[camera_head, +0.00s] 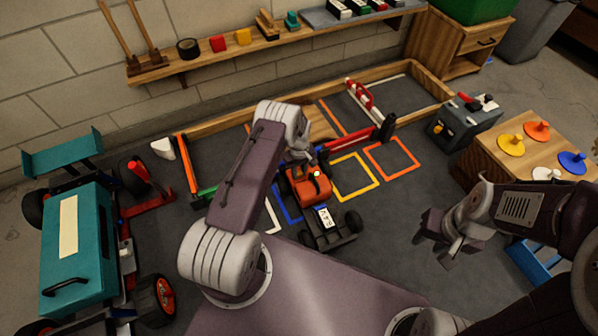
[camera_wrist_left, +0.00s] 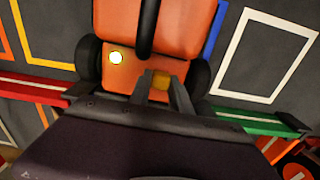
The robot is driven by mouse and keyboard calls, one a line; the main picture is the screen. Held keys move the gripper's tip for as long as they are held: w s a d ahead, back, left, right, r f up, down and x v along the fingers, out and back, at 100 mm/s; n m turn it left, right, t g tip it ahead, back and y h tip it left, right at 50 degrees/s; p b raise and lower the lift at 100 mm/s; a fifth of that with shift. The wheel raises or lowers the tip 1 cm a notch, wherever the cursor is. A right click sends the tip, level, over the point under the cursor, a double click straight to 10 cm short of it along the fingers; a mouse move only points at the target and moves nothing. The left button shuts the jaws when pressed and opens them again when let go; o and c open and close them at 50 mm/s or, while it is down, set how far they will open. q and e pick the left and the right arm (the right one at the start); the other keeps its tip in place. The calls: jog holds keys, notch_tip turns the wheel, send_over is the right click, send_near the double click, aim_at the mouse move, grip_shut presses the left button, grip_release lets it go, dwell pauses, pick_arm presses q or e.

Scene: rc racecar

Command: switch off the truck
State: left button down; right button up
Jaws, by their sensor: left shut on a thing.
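A small orange truck (camera_head: 309,188) with black wheels and a white plate stands on the dark floor mat in the middle of the head view. In the left wrist view its orange body (camera_wrist_left: 180,30) shows a black handle and a bright round light (camera_wrist_left: 116,57). My left gripper (camera_wrist_left: 161,82) is at the body's end, its two fingers shut on a small yellow part (camera_wrist_left: 160,79). In the head view my left wrist hides much of that end. My right gripper (camera_head: 436,238) is open and empty, apart from the truck, to its right.
A large teal vehicle (camera_head: 75,245) stands at the left. A wooden shelf (camera_head: 270,45) runs along the wall. A wooden table with coloured discs (camera_head: 573,162) and a grey toolbox (camera_head: 463,123) are at the right. Coloured outlined squares (camera_head: 391,158) mark the mat.

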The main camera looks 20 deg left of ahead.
dwell(0.8)
pick_arm(q)
jog(key=shift+w+a+f, duration=0.1)
jog(key=shift+w+a, duration=0.1)
jog(key=shift+a, duration=0.05)
jog(key=shift+w+a+b, duration=0.55)
jog(key=shift+w+a, duration=0.2)
jog(key=shift+w, duration=0.05)
jog(key=c, duration=1.2)
grip_release()
jog(key=shift+o, duration=0.2)
pick_arm(e)
jog(key=shift+w+a+f, duration=0.5)
pick_arm(q)
jog(key=shift+r, duration=0.2)
pick_arm(e)
jog(key=shift+r, duration=0.1)
pick_arm(q)
notch_tip(320, 180, up, 9)
jog(key=p, duration=0.7)
pick_arm(e)
notch_tip(320, 180, up, 6)
jog(key=shift+r, duration=0.25)
